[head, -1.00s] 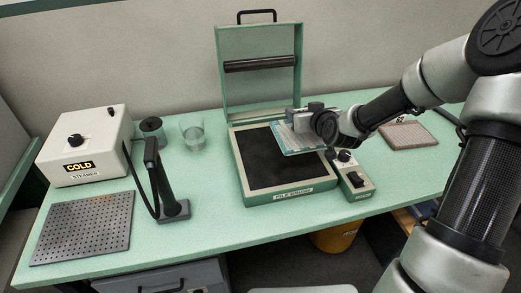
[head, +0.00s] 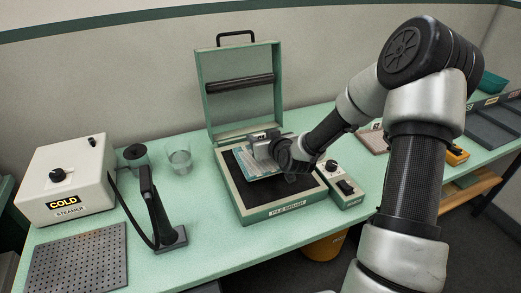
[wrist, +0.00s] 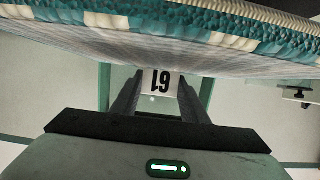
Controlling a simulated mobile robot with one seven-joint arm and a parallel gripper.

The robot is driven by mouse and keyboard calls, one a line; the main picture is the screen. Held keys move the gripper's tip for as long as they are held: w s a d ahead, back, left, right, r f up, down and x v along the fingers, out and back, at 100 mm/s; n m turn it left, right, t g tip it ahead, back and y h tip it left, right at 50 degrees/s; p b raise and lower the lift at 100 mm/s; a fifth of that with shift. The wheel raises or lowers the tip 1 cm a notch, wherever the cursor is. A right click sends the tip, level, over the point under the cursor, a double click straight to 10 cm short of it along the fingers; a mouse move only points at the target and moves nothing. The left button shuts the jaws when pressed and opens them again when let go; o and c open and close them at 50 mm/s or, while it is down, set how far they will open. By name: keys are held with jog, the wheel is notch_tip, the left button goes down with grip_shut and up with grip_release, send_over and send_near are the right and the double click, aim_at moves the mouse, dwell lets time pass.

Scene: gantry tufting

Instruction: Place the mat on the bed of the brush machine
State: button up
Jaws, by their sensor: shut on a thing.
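The mat (head: 243,160), teal and pale with tufts, is held by my gripper (head: 268,150) over the left and back part of the brush machine's dark bed (head: 285,188). I cannot tell whether it touches the bed. In the wrist view the mat (wrist: 160,45) spans the top, its tufted edge showing.
A control box (head: 342,183) with a knob stands right of the machine. Left are a glass (head: 179,160), a steamer (head: 65,180) labelled COLD, its black hand tool (head: 160,215) and a perforated plate (head: 80,262). A pinkish board (head: 373,140) lies at right. The open lid blocks the back.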

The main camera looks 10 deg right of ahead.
aim_at(274, 164)
jog(key=shift+f, duration=2.05)
jog(key=shift+f+b, duration=0.25)
jog(key=shift+b, duration=0.15)
jog(key=o, duration=1.1)
jog(key=shift+r, duration=0.1)
jog(key=shift+r+p, duration=0.3)
jog(key=shift+p, duration=0.2)
jog(key=v, duration=1.2)
